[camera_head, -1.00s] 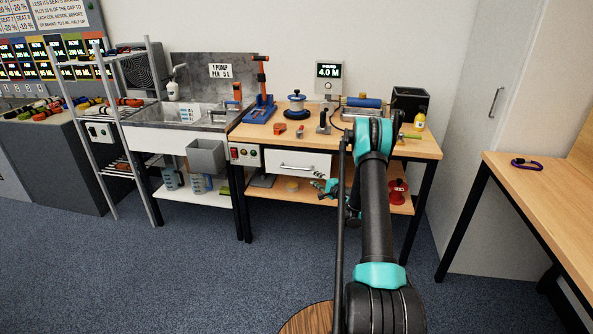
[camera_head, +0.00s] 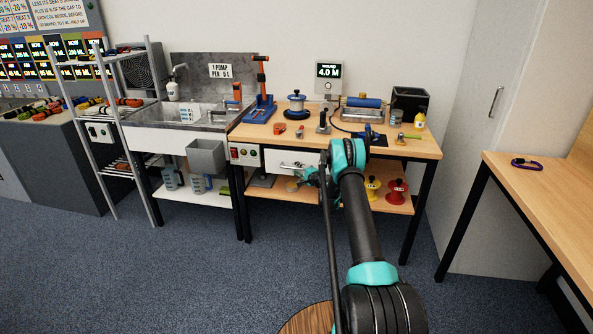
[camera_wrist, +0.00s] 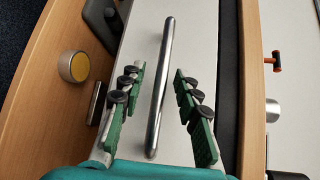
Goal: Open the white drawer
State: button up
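The white drawer (camera_head: 275,158) sits under the wooden workbench top in the head view and looks shut. In the wrist view its pale front (camera_wrist: 140,60) fills the middle, with a long metal bar handle (camera_wrist: 161,85). My gripper (camera_wrist: 156,90) is open in the wrist view, one green-padded finger on each side of the handle. The fingers appear apart from the bar; I cannot tell how deep they are past it. In the head view my gripper (camera_head: 306,176) is small and partly hidden by my arm, close to the drawer front.
The workbench top (camera_head: 410,148) holds a reel (camera_head: 296,106), a blue-roller tool and a black bin (camera_head: 409,101). A lower shelf carries yellow and red spools (camera_head: 397,190). A control box (camera_head: 245,154) adjoins the drawer's left.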

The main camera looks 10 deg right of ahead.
jog(key=shift+w+a, duration=0.1)
jog(key=shift+w, duration=0.05)
grip_shut()
dwell(0.4)
